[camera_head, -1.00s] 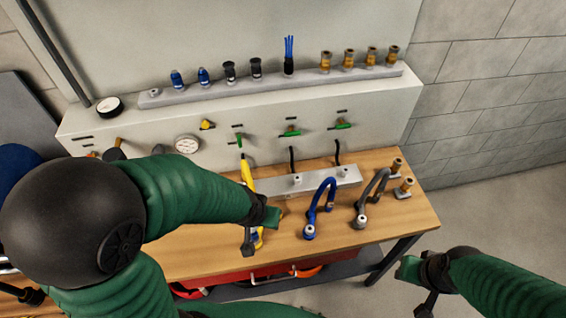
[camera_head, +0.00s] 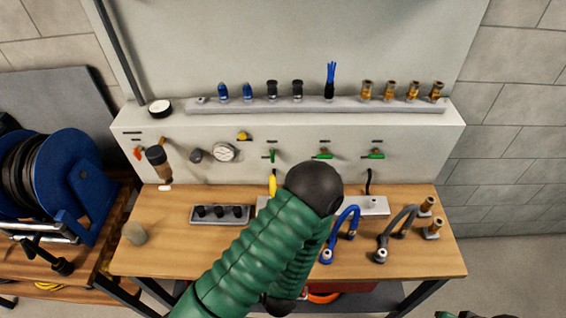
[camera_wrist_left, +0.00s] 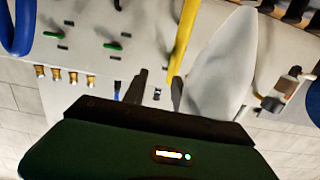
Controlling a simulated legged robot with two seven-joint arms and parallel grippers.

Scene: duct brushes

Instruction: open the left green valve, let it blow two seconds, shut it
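Three green valves are on the pale panel in the head view. The left green valve (camera_head: 271,156) has its handle roughly upright. The middle (camera_head: 323,154) and right (camera_head: 372,155) ones have handles lying sideways. My left gripper (camera_wrist_left: 156,90) shows two dark fingers apart, with nothing visibly held. In the head view my left arm hides it. Only a sliver of my right gripper (camera_head: 457,315) shows at the bottom edge.
A yellow hose (camera_head: 273,185) hangs below the left valve. A blue hose (camera_head: 348,220) and grey hose (camera_head: 397,235) stand on the bench (camera_head: 165,215). A pale cone-like shape (camera_wrist_left: 220,65), unclear, is beside the left fingers. A gauge (camera_head: 224,152) is left of the valves.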

